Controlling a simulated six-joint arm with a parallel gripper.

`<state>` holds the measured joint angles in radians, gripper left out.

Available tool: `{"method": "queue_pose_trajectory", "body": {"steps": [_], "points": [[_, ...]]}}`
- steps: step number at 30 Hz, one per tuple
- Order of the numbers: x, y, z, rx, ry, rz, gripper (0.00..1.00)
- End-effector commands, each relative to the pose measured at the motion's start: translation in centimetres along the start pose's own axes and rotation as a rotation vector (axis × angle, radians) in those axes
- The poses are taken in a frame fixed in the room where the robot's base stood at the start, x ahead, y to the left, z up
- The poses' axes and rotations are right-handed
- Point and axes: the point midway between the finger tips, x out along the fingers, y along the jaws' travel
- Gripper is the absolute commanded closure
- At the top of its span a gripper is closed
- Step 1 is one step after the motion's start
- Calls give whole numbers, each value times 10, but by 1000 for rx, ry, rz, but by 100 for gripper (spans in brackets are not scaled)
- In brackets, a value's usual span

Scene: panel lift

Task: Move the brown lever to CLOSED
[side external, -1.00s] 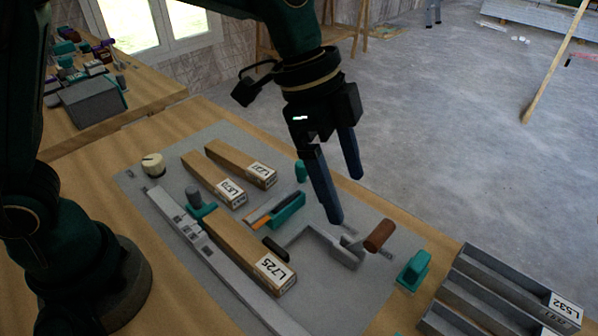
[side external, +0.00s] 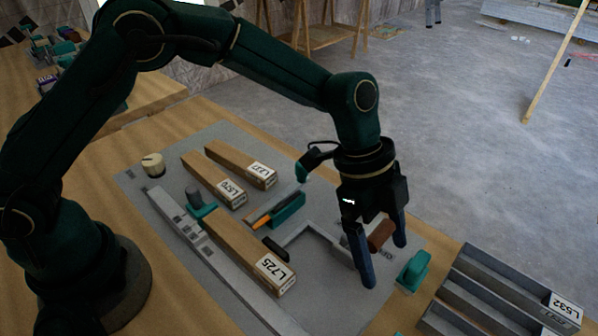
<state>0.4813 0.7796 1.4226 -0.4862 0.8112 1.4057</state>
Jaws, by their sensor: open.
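The brown lever handle (side external: 381,235) shows between the two fingers of my gripper (side external: 385,262). My gripper points down over the panel's right part, with one finger on each side of the handle in the picture. The fingers are spread open; I cannot tell whether either touches the handle. The grey bracket of the lever (side external: 318,238) is partly hidden behind my near finger. Some lettering is on the panel next to the handle, mostly hidden and too small to read.
Long boxes labelled L725 (side external: 243,252), L520 (side external: 212,178) and L237 (side external: 240,163) lie on the grey panel. A teal block (side external: 413,270) stands just right of my gripper. A grey divided tray (side external: 490,290) is at the right. A cream knob (side external: 153,164) is at the far left.

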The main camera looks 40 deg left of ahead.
Motion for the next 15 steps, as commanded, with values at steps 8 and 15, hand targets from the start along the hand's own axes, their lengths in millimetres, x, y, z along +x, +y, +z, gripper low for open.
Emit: {"method": "queue_pose_trajectory", "body": {"steps": [8, 15], "points": [[0, 0, 0, 0, 0, 0, 52], [0, 0, 0, -1, 0, 1, 100]]}}
